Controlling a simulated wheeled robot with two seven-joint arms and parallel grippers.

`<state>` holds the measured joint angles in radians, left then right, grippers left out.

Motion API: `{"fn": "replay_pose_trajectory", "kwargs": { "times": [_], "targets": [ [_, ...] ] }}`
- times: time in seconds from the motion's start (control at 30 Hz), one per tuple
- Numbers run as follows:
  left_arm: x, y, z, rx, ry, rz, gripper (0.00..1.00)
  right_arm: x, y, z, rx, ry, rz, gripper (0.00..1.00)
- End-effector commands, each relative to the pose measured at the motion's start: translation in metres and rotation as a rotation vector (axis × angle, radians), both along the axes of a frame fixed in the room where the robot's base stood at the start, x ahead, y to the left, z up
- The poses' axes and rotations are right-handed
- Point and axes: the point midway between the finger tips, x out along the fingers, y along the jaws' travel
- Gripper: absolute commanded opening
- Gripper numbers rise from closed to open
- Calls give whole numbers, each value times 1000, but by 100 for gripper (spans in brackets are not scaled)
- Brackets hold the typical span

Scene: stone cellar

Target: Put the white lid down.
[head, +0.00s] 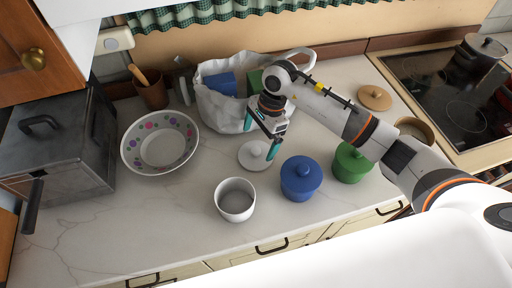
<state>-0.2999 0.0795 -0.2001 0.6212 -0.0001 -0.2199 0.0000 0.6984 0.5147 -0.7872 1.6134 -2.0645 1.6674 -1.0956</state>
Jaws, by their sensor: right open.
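The white lid (250,161) lies on the marble counter, knob up, in the middle of the head view. My right gripper (260,143) is over it, with its fingers pointing down and spread apart. The fingers straddle the area of the lid's knob; I cannot tell whether they touch it. The white pot (236,212) stands open and empty nearer the front edge, below and left of the lid. My left gripper is not in view.
A blue lidded pot (301,187) and a green lidded pot (349,168) stand right of the lid. A dotted bowl (161,160) and a white bag (216,112) are left and behind. A tan lid (375,96) lies near the cooktop (440,85). The front left counter is clear.

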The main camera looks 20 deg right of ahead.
Motion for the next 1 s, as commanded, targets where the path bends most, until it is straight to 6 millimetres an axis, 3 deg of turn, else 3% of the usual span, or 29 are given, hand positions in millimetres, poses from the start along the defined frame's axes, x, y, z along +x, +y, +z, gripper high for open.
{"fn": "replay_pose_trajectory", "kwargs": {
  "times": [0.2, 0.4, 1.0],
  "targets": [
    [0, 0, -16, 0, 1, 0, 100, 4, -13, 43, -2, -5, 1, 100],
    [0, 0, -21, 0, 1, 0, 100, 5, -18, 67, -1, -1, 1, 100],
    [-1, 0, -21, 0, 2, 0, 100, 5, -19, 72, 0, 1, 0, 100]
  ]
}}
